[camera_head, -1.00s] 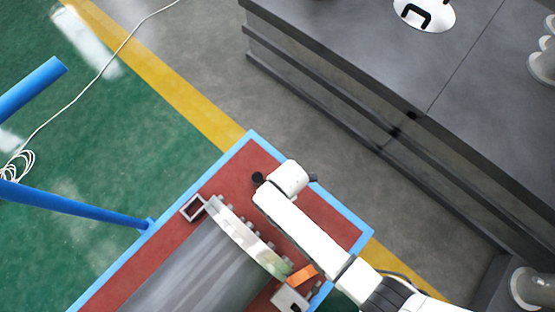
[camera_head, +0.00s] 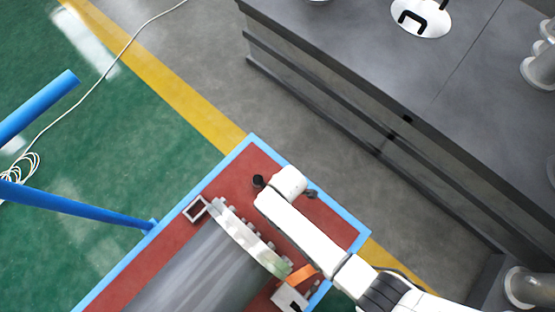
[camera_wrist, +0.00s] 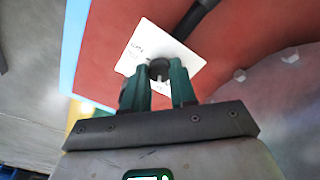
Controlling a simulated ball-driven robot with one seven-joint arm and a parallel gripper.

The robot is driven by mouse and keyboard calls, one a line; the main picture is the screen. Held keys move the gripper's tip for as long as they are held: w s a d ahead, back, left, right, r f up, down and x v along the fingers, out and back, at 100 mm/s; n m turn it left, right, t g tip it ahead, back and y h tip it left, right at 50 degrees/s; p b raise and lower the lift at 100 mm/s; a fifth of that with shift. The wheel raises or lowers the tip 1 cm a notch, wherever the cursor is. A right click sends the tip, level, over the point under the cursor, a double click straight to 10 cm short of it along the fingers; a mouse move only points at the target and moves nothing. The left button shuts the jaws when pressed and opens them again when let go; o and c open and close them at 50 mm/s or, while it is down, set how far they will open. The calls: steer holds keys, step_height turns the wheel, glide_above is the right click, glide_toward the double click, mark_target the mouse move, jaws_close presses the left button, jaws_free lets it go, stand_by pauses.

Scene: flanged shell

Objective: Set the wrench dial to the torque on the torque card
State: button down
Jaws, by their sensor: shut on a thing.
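In the wrist view, my gripper (camera_wrist: 159,78) has its two dark green fingers closed around a small dark round dial (camera_wrist: 158,66). A white torque card (camera_wrist: 138,43) with small dark print lies just behind it; the print is too small to read. A dark wrench handle (camera_wrist: 196,18) runs from the card toward the top edge. The fingers hide the sides of the dial, and I cannot read its setting. In the head view, my white arm reaches over the red surface, and the fingers, card and dial are hidden beneath it.
The red table top (camera_head: 240,178) has a blue rim and bears a grey flanged shell (camera_head: 195,270) with bolts along its flange. An orange piece (camera_head: 301,274) lies beside the flange. A dark workbench (camera_head: 380,60) stands at upper right. Blue posts (camera_head: 75,208) stand at left.

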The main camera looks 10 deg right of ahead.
steer(key=c, duration=0.9)
jaws_free()
step_height(320, 180, up, 11)
steer(key=s+d+p, duration=0.1)
steer(key=p, duration=0.3)
steer(key=shift+s+f+p, duration=0.15)
steer(key=shift+f+p, duration=0.05)
steer(key=shift+p, duration=0.15)
steer(key=shift+d, duration=0.1)
steer(key=s+d+r+m+h, duration=0.1)
steer(key=s+d+r+m, duration=0.5)
steer(key=d+r+m, duration=0.3)
steer(key=s+d+r+m, duration=0.7)
steer(key=d+r, duration=0.1)
steer(key=d, duration=0.3)
step_height(320, 180, up, 15)
steer(key=p, duration=1.5)
